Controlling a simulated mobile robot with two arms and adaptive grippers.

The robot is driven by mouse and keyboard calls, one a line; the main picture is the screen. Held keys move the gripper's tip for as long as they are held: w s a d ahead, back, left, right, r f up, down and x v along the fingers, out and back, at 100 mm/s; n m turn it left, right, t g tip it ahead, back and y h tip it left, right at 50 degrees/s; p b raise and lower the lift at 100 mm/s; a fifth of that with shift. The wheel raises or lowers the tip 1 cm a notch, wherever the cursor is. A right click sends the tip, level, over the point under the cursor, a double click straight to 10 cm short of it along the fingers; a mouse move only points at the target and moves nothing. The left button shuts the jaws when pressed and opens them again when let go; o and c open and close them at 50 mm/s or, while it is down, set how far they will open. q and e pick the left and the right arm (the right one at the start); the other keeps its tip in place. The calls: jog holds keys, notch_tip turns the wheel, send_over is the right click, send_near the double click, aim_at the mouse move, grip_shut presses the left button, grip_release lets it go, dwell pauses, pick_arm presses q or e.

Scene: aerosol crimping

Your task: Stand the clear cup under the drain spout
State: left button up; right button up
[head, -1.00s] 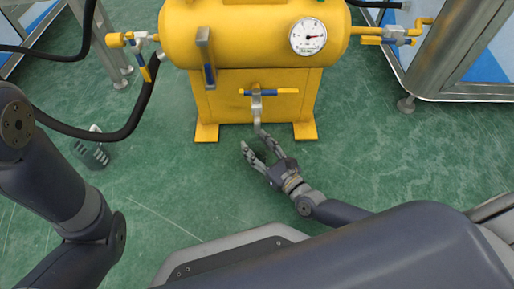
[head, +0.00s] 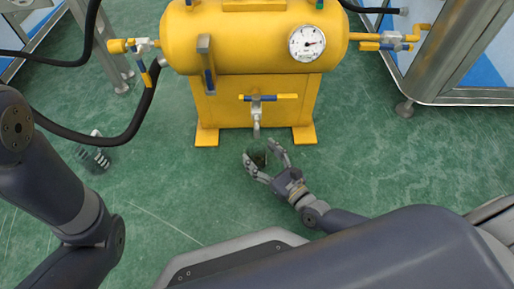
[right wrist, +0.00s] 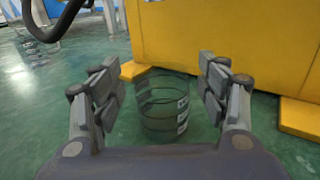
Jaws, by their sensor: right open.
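The clear cup (right wrist: 163,108) stands upright on the green floor, between the spread fingers of my right gripper (right wrist: 163,92) in the right wrist view. White marks show on its side. In the head view the cup (head: 259,158) is small and dark, just below the drain spout (head: 256,131) in the picture. The spout hangs from a valve with a blue and yellow handle on the front of the yellow tank (head: 250,45). My right gripper (head: 261,158) is open, its fingers on both sides of the cup. My left gripper is out of view.
The tank's yellow feet (head: 207,135) (head: 304,133) stand on either side of the spout. A black hose (head: 125,125) curves down at the left. A small grey object (head: 94,157) with light marks lies near it.

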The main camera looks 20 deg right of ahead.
jog(key=p+v, duration=0.3)
jog(key=v, duration=0.5)
jog(key=shift+s+d+r, duration=0.15)
jog(key=shift+s+r, duration=0.05)
jog(key=shift+s, duration=0.05)
jog(key=shift+s+d+f, duration=0.1)
jog(key=shift+s+d, duration=0.1)
jog(key=shift+s, duration=0.4)
